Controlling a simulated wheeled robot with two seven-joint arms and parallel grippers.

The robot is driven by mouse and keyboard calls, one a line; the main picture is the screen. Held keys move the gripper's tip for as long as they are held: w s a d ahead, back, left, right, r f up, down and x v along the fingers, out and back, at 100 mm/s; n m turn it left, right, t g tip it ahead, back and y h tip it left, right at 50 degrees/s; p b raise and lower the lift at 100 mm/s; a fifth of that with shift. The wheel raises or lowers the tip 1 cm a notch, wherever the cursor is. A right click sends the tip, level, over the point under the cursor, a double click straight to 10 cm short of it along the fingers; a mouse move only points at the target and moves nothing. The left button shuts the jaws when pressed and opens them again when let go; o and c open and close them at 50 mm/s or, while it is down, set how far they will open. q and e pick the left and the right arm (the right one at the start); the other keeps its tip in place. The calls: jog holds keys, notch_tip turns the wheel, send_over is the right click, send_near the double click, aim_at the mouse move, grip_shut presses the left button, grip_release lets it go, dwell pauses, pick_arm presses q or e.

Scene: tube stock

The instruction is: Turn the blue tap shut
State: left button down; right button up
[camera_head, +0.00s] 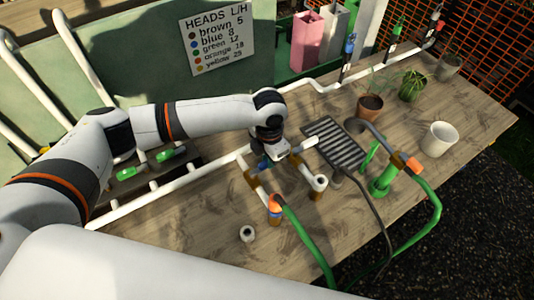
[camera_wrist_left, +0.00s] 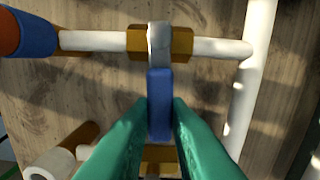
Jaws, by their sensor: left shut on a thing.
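The blue tap is a brass body (camera_wrist_left: 183,43) on a thin white pipe, with a silver lever arm and a blue handle (camera_wrist_left: 159,100). In the left wrist view the handle lies across the line of that pipe. My left gripper (camera_wrist_left: 159,125) has its green fingers closed on the two sides of the blue handle. In the head view the gripper (camera_head: 268,160) reaches down among the white pipes on the table, and a bit of blue shows beside it. The arm hides most of the tap there. My right gripper is in neither view.
A second brass fitting (camera_wrist_left: 160,153) lies below the handle in the wrist view. An orange-and-blue hose end (camera_head: 275,205), a dark grille (camera_head: 334,143) and a green stand (camera_head: 383,183) are nearby. A white pot (camera_head: 438,139) stands right. The front of the table (camera_head: 185,235) is mostly clear.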

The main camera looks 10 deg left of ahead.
pick_arm(q)
jog(key=shift+s+d+r+m, duration=0.1)
jog(key=shift+d+m, duration=0.05)
jog(key=shift+m, duration=0.35)
jog(key=c, duration=1.4)
grip_release()
jog(key=shift+o, duration=0.2)
jog(key=shift+r, duration=0.3)
notch_tip(320, 180, up, 11)
jog(key=b, duration=0.3)
jog(key=shift+r, duration=0.15)
